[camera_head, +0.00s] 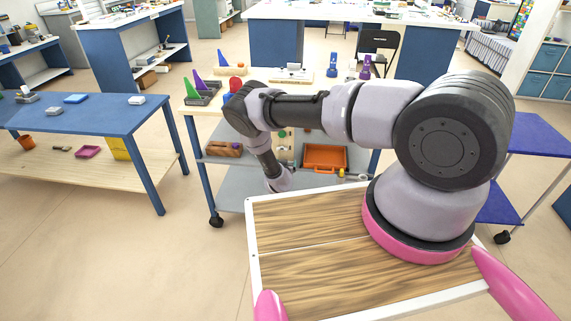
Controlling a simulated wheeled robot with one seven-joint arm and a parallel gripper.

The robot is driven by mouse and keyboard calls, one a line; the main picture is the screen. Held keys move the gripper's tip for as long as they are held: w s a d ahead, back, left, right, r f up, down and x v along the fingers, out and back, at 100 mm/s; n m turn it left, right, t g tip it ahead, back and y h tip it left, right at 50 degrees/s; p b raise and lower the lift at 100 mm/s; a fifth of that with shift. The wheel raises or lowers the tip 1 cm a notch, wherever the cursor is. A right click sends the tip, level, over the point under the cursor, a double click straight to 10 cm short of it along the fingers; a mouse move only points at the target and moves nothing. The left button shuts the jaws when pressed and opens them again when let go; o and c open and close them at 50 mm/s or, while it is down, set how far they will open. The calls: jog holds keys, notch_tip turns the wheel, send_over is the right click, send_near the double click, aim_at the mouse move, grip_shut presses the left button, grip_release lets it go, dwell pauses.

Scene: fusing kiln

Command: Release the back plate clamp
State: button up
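A blue upright piece (332,66) and a purple upright piece (365,67) stand at the back right of the cart top. They are small, and I cannot tell whether either is the back plate clamp or whether a clamp is shut. My arm reaches left across the cart and then bends down at its front. The last visible part of the arm is at the far edge of my wooden deck. My gripper's fingers are hidden below that edge, so I see no contact with anything.
A blue table (90,116) is at left. Open floor (120,250) lies at front left.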

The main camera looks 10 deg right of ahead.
dwell(0.3)
jog(key=o, duration=1.1)
jog(key=shift+s, duration=0.15)
jog(key=v, duration=1)
jog(key=shift+s+r, duration=0.15)
jog(key=shift+s, duration=0.1)
